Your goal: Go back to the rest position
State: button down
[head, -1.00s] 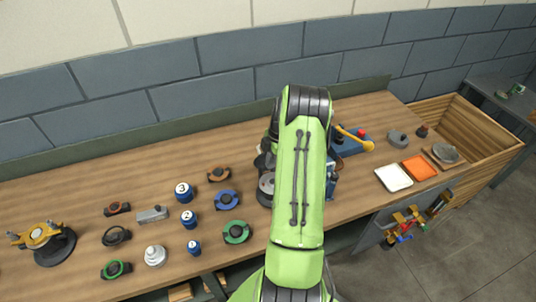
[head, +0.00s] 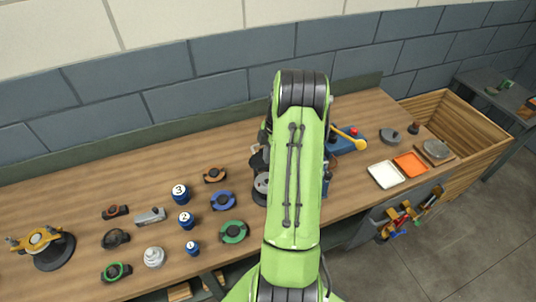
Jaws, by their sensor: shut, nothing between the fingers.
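My green arm (head: 294,180) rises from the bottom middle and reaches over the bench (head: 80,185). My gripper is hidden behind the arm, so its fingers do not show. A dark and grey round piece (head: 261,186) shows partly at the arm's left side, with the rest covered. A blue fixture with a yellow lever (head: 349,138) and a red knob stands just right of the arm.
Numbered blue cans (head: 181,194), coloured ring parts (head: 233,231) and a yellow-topped stand (head: 41,241) occupy the left of the bench. A white tray (head: 386,175) and an orange tray (head: 410,164) lie to the right, near a wooden crate (head: 455,125). Tools hang on the front (head: 402,219).

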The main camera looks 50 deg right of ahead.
dwell(0.3)
jog(key=w+a+r+m+t+h+b, duration=0.1)
jog(key=a+r+m+b, duration=0.1)
jog(key=a+r, duration=0.65)
jog(key=w+a+r+m+h+b, duration=0.1)
jog(key=a+r+m, duration=0.2)
jog(key=a+r, duration=0.55)
jog(key=s+a+f+m+t+b, duration=0.1)
jog(key=s+a+m+t+b, duration=0.2)
jog(key=s+a, duration=1.2)
jog(key=a+m, duration=0.1)
jog(key=m, duration=0.2)
jog(key=shift+a+m, duration=0.15)
jog(key=shift+m, duration=0.25)
jog(key=shift+f, duration=0.1)
